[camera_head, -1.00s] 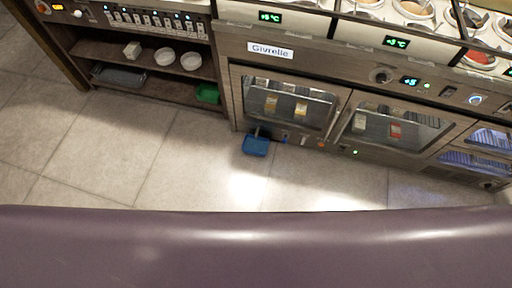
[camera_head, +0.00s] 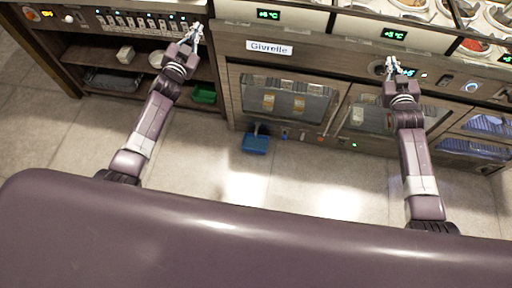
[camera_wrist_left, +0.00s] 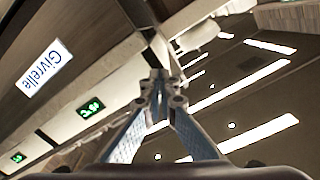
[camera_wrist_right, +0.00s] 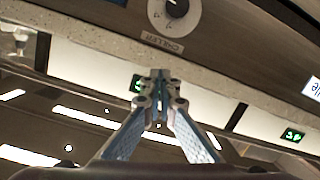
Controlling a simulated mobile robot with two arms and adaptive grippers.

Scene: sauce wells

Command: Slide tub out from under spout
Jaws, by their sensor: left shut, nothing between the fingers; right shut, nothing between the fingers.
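I cannot make out a spout, or a tub standing under one, in any view.
A small white container (camera_head: 125,54) and a white bowl (camera_head: 156,59) stand on the left shelf, a green tray (camera_head: 204,94) lower down. The "Givrelle" sign (camera_head: 269,47) marks the chilled counter. A blue dustpan (camera_head: 255,144) lies before it; the floor (camera_head: 310,185) is otherwise clear.

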